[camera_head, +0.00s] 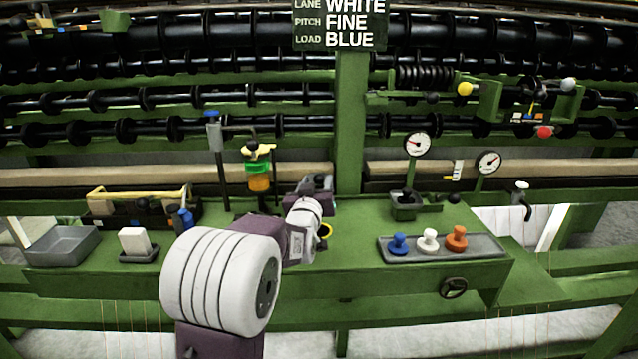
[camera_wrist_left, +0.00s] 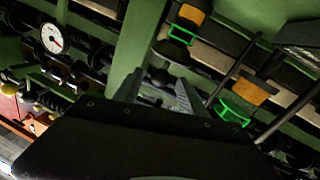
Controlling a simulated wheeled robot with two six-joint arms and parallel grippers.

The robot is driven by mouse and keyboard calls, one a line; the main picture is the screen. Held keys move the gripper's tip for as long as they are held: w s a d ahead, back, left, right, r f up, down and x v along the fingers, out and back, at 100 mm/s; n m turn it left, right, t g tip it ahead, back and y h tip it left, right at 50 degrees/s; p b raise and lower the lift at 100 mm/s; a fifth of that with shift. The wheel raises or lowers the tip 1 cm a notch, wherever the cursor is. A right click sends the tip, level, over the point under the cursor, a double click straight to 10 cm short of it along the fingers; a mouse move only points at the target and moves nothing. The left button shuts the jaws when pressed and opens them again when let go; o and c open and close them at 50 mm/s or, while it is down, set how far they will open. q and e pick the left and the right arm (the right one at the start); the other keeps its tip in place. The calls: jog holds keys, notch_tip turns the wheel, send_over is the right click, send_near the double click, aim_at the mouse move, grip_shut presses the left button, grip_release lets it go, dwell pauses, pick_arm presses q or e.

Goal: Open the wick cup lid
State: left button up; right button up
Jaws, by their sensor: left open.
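A small squarish dark green cup (camera_head: 404,206) stands on the green bench, right of the post, with a dark knob beside it. It looks most like the wick cup, but I cannot be sure or tell how its lid sits. My left gripper (camera_head: 314,183) is over the bench near the foot of the post, left of this cup and apart from it. My own wrist partly hides its fingers. In the left wrist view, the fingers (camera_wrist_left: 160,88) are spread, with a dark round knob showing between or beyond them. My right gripper is not in view.
An orange-and-green jar (camera_head: 259,178) and a blue-topped rod (camera_head: 214,135) stand left of my gripper. Two gauges (camera_head: 417,145) rise behind the cup. A tray (camera_head: 445,247) of blue, white and orange knobs lies in front. A grey bin (camera_head: 62,246) sits far left.

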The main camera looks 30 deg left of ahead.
pick_arm(q)
jog(key=shift+x, duration=1.35)
grip_shut()
dwell(0.3)
